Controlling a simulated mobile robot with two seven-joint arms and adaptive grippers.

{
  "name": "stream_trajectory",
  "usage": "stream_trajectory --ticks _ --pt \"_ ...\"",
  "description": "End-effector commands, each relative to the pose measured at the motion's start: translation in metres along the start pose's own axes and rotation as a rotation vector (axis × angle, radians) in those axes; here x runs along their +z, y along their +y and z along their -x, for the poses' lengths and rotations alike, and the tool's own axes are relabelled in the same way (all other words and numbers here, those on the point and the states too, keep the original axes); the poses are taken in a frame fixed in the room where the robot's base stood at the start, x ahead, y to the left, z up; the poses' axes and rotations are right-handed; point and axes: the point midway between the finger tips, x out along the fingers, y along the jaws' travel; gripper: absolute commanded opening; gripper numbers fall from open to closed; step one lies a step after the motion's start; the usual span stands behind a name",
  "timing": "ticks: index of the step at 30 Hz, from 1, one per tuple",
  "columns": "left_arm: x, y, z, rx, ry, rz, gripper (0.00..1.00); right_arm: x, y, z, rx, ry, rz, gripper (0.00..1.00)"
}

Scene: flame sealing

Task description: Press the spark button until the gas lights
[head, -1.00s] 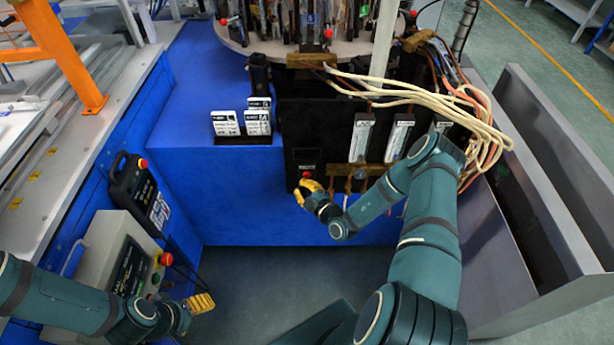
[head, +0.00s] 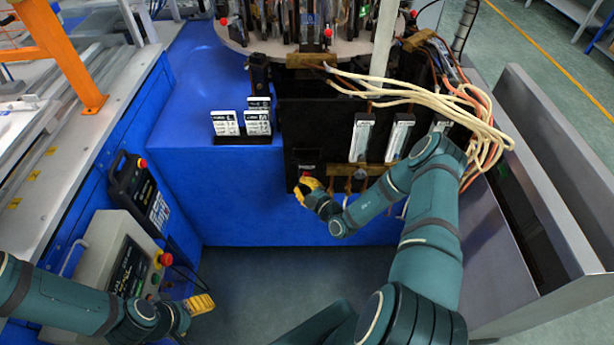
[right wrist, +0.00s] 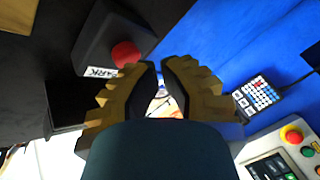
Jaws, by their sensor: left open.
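The red spark button (head: 305,175) sits low on the front of the black machine panel. In the right wrist view the red button (right wrist: 125,54) stands on a dark box with a white label, partly printed "ARK". My right gripper (head: 309,187) has yellow fingers just below the button. In the right wrist view the right gripper (right wrist: 156,66) has its left fingertip overlapping the button's edge; I cannot tell whether it touches. A narrow gap shows between the fingers, with nothing held. My left gripper (head: 203,303) is open and empty at the lower left. No flame is visible.
Silver flow-meter strips (head: 361,138) and pale hoses (head: 440,88) are close to my right arm. White cards (head: 226,123) stand on the blue cabinet (head: 230,190). A control box (head: 118,262) and a black pendant (head: 140,190) are at left, near my left arm.

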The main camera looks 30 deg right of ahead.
Motion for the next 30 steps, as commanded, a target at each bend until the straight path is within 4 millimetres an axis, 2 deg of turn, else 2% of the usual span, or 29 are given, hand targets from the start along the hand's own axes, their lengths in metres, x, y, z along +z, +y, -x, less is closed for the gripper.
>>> stream_trajectory --ticks 30 --pt "0.0003 -0.0014 -0.0037 0.0 0.0 0.0 0.67 0.0045 0.0048 -0.0085 0.001 0.0 0.0 0.0"
